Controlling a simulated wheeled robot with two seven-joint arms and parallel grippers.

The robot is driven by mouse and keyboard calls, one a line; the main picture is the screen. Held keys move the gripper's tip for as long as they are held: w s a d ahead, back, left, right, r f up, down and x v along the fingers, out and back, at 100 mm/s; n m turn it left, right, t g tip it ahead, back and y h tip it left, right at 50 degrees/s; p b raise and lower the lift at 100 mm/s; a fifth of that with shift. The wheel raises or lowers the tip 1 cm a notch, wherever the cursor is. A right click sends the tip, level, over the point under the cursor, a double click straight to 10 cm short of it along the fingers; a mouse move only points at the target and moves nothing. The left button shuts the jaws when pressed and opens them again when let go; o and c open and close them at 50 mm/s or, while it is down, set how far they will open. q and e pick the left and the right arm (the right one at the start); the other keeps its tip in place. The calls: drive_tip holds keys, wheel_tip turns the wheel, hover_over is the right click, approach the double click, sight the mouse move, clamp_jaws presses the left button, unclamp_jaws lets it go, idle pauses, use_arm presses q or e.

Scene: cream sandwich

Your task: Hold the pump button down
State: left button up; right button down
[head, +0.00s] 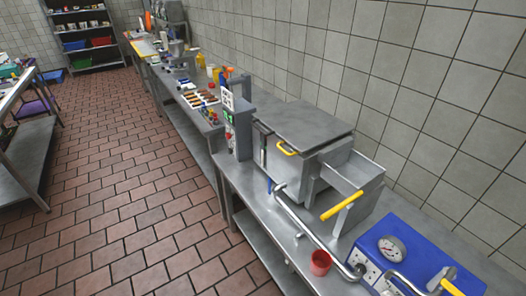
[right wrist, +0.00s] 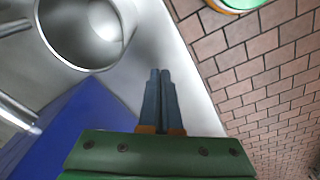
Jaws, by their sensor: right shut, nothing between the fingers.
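A blue surface (right wrist: 75,125), likely the same box, shows left of my right gripper (right wrist: 160,72) in the right wrist view. That gripper is shut and empty, its fingertips over a pale metal surface. I see no contact with a button. My left gripper is in neither view.
A red cup (head: 320,262) stands before the box, beside a bent steel pipe (head: 308,232). A steel machine (head: 305,150) with yellow handles stands behind. In the wrist view, a round metal vessel (right wrist: 52,40) lies near the fingers. Brick floor (head: 130,190) is open at left.

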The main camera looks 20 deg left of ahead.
drive_tip(key=shift+w+d, duration=0.25)
drive_tip(key=shift+w, duration=0.05)
drive_tip(key=shift+w+r, duration=0.1)
drive_tip(key=shift+r, duration=0.1)
drive_tip(key=shift+a+r, duration=0.1)
drive_tip(key=shift+r, duration=0.65)
drive_tip(key=shift+w+d+r, duration=0.45)
drive_tip(key=shift+w+r, duration=0.1)
drive_tip(key=shift+w, duration=0.2)
drive_tip(key=shift+w+d+r, duration=0.15)
drive_tip(key=shift+w+r, duration=0.2)
drive_tip(key=shift+r, duration=0.3)
drive_tip(key=w+r, duration=0.1)
drive_tip(key=w+d+r, duration=0.1)
drive_tip(key=r, duration=0.1)
drive_tip(key=shift+w, duration=0.1)
